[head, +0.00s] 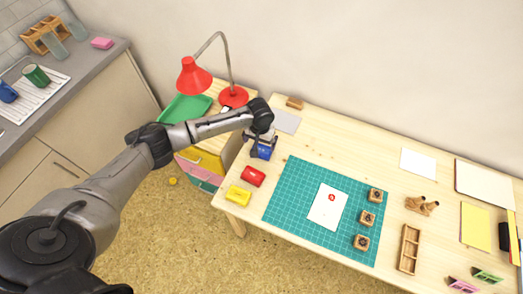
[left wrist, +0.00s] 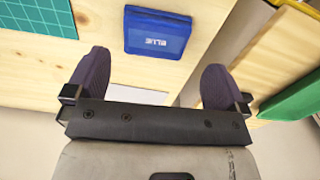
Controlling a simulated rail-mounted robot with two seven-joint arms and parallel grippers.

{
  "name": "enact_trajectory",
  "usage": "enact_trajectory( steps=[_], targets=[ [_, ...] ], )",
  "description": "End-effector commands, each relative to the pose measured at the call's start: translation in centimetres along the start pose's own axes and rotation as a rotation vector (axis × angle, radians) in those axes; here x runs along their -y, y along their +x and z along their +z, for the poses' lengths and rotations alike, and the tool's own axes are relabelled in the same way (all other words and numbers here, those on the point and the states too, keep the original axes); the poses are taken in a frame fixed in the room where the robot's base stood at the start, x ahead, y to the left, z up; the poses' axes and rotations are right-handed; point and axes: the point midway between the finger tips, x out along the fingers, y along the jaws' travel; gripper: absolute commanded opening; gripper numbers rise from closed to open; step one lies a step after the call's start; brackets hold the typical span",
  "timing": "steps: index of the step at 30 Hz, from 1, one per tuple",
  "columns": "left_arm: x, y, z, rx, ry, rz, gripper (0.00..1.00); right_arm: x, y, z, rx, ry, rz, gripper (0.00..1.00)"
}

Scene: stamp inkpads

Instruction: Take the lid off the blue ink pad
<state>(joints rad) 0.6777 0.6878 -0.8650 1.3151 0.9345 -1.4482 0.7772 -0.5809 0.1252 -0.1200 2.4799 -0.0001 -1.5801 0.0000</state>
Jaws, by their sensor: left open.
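The blue ink pad (head: 264,150) lies at the left end of the wooden table, below my left gripper in the head view. In the left wrist view its blue lid (left wrist: 156,34), lettered "BLUE", is on the pad. My left gripper (head: 259,137) is open. In the left wrist view its two dark fingers (left wrist: 155,84) are spread wide, and the pad lies ahead of the gap, apart from both fingertips. My right gripper is not in view.
A red pad (head: 253,176) and a yellow pad (head: 238,195) lie nearby. A green cutting mat (head: 290,205) bears a stamped card (head: 327,206) and wooden stamps (head: 367,217). A grey sheet (head: 285,121) lies behind. A red lamp (head: 194,77) and green tray (head: 186,108) stand left.

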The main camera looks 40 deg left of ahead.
Motion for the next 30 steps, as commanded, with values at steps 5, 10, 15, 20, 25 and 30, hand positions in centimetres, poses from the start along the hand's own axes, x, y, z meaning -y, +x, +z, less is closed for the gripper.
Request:
enact_trajectory(
  steps=[5,10,15,20,25,30],
  targets=[
    [-0.2,1.2,-0.1,0.000,0.000,0.000,1.00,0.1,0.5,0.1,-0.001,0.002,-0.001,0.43],
    [-0.5,3.5,-0.4,0.000,-0.001,-0.001,1.00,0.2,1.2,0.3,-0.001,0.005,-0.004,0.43],
    [-0.5,5.0,-0.4,0.000,0.000,-0.001,1.00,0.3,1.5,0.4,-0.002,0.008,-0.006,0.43],
    [-0.5,5.3,-0.4,-0.001,0.001,0.001,1.00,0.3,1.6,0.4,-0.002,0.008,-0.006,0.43],
    [-0.5,5.3,-0.4,-0.001,0.001,0.000,1.00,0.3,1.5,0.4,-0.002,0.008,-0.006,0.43],
    [-0.4,5.3,-0.4,-0.001,0.001,0.000,0.84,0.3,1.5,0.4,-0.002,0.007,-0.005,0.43]
  ],
)
